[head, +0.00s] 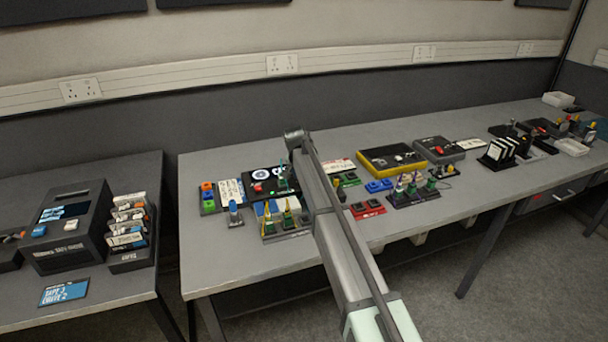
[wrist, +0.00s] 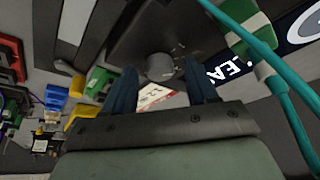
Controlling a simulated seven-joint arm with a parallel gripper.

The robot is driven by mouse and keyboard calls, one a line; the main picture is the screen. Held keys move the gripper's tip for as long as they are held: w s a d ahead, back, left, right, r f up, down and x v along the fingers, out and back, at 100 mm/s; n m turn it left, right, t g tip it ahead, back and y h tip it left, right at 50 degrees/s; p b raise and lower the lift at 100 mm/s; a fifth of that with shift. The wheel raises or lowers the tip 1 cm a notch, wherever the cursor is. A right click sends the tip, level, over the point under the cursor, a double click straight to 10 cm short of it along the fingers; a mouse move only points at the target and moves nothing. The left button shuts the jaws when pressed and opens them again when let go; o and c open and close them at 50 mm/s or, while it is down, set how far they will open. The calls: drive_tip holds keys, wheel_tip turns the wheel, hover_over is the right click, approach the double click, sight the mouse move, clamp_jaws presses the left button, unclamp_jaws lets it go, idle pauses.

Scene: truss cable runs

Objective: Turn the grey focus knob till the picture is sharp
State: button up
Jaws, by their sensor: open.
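The grey focus knob (wrist: 160,67) is a round knob on a dark panel (wrist: 135,38) in the wrist view. My gripper (wrist: 160,64) is open, with one dark blue finger on each side of the knob in the picture. I cannot tell whether either finger touches it. In the head view a black device with a white ring picture (head: 268,173) lies left of my arm. My arm hides the knob and fingers there.
A teal cable (wrist: 257,42) with a green and white piece crosses close by at the right of the wrist view. A white card with red print (wrist: 155,95) shows between my fingers. Coloured blocks (head: 207,196) and a yellow-edged box (head: 391,158) stand nearby on the bench.

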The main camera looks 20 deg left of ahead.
drive_tip(key=shift+r, duration=0.1)
drive_tip(key=v, duration=1.3)
drive_tip(key=shift+r, duration=0.3)
drive_tip(key=shift+s, duration=0.1)
drive_tip(key=s+d+f+n+g+h, duration=0.1)
drive_tip(key=s+d+f+h, duration=0.1)
drive_tip(key=s+d+f, duration=0.9)
drive_tip(key=s+d+f+n+g+h, duration=0.1)
drive_tip(key=s+d+f, duration=0.3)
drive_tip(key=d, duration=1.3)
drive_tip(key=s+d+f+n+g+h, duration=0.1)
drive_tip(key=s+d+f+h, duration=0.1)
drive_tip(key=s+d+f, duration=0.65)
drive_tip(key=s+d+f+g, duration=0.2)
drive_tip(key=d+f, duration=1)
drive_tip(key=f, duration=0.1)
drive_tip(key=s+d+f+m+g+y, duration=0.1)
drive_tip(key=s+d+f+g, duration=0.1)
drive_tip(key=s+f, duration=0.5)
drive_tip(key=s+d+f+m+g+y, duration=0.1)
drive_tip(key=s+d+f+g+y, duration=0.1)
drive_tip(key=s+d+f, duration=0.2)
drive_tip(key=s+d+f+m+g+y, duration=0.1)
drive_tip(key=s+d+f, duration=0.3)
drive_tip(key=s+f, duration=0.6)
drive_tip(key=s+m+g, duration=0.1)
drive_tip(key=s, duration=0.6)
drive_tip(key=shift+y, duration=0.3)
